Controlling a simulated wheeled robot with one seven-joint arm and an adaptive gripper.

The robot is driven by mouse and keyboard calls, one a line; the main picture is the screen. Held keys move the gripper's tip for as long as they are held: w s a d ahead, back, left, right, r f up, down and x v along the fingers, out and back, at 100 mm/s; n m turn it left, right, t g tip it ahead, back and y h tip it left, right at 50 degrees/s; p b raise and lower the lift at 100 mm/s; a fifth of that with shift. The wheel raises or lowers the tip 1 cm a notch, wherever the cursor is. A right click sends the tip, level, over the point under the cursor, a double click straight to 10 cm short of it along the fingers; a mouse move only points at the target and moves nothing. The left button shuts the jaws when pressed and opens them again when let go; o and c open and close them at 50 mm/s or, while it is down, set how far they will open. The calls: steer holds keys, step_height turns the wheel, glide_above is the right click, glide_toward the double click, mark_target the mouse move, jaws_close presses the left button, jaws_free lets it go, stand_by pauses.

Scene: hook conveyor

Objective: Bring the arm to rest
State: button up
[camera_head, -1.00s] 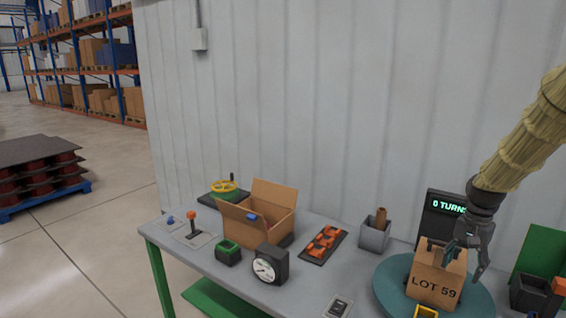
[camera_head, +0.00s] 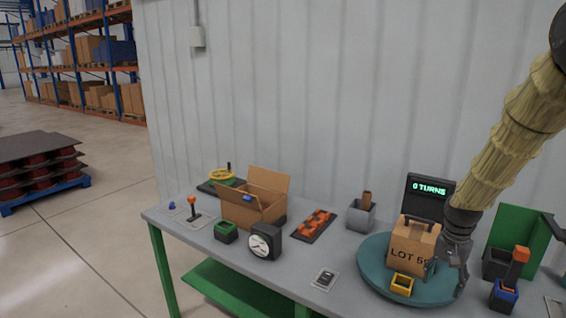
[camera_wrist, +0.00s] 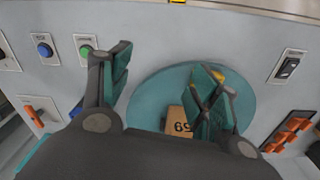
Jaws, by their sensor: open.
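My gripper (camera_head: 451,274) is beside the right side of the cardboard box marked LOT 59 (camera_head: 408,258), at the turntable's right side. In the wrist view my gripper (camera_wrist: 165,80) has its two fingers spread apart with nothing between them. The box stands upright on the round teal turntable (camera_head: 375,270). It also shows in the wrist view (camera_wrist: 178,118), partly hidden by one finger. My arm, in a tan sleeve, comes down from the upper right. I cannot tell whether a finger touches the box.
A display reading 0 TURNS (camera_head: 428,188) stands behind the turntable. A yellow square holder (camera_head: 402,285) sits at the turntable's front. An open carton (camera_head: 250,205) and a dial gauge (camera_head: 264,243) stand left.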

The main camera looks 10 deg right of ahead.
steer(key=s+a+f+n+b, duration=0.15)
steer(key=s+a+f, duration=0.3)
steer(key=f, duration=0.45)
steer(key=s+a+f+n, duration=0.25)
steer(key=a+f, duration=0.35)
steer(key=f, duration=0.3)
steer(key=s+a+f+n+b, duration=0.1)
steer(key=s+a+f, duration=0.4)
steer(key=f, duration=0.3)
steer(key=s+a+f+n+b, duration=0.1)
steer(key=s+a+f+n, duration=0.1)
steer(key=s+a+f, duration=0.4)
steer(key=s+a+f+n+b, duration=0.2)
steer(key=s+a+f, duration=0.5)
steer(key=s, duration=0.9)
steer(key=shift+s+a+n, duration=0.25)
steer(key=shift+a+n, duration=0.1)
steer(key=shift+n, duration=0.25)
steer(key=shift+f, duration=0.1)
